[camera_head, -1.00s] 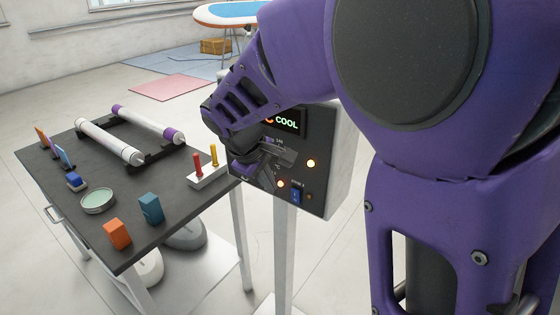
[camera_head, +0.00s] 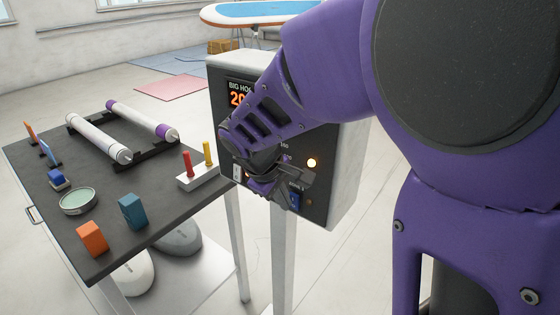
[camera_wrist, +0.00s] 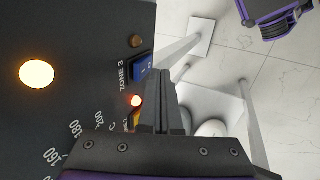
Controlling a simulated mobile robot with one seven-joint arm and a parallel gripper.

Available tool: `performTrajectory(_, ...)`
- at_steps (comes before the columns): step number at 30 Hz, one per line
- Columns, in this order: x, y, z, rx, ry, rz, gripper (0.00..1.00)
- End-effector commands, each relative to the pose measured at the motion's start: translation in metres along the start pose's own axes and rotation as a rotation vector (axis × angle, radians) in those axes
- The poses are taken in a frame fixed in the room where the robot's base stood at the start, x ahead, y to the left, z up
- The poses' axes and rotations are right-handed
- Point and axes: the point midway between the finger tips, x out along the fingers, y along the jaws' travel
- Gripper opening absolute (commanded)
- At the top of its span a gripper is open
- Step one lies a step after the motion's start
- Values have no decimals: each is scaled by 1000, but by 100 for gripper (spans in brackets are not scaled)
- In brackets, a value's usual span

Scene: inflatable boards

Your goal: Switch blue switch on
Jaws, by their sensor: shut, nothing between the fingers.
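The blue switch (camera_head: 294,200) is low on the black front of the control box (camera_head: 335,185), partly hidden by my gripper in the head view. In the wrist view the blue switch (camera_wrist: 141,67) is beside the "ZONE 3" label, with a dark, unlit lamp (camera_wrist: 136,41) beside it. My gripper (camera_head: 300,180) is shut and empty in front of the panel's lower part. In the wrist view its fingertips (camera_wrist: 162,76) appear just beside the switch; I cannot tell whether they touch it.
Dial numbers show nearby. A dark table (camera_head: 150,185) on the left carries rollers, blocks and a white holder (camera_head: 198,178) with red and yellow handles, close to the box.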

Motion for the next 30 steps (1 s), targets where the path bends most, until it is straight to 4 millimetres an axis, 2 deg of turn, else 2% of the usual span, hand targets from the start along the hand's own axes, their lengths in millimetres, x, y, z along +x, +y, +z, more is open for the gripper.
performTrajectory(17, -2, 0, 3, -1, 0, -1, 0)
performTrajectory(24, -6, 11, 4, 3, -7, -59, 0)
performTrajectory(30, 0, 9, 3, -2, -2, -82, 0)
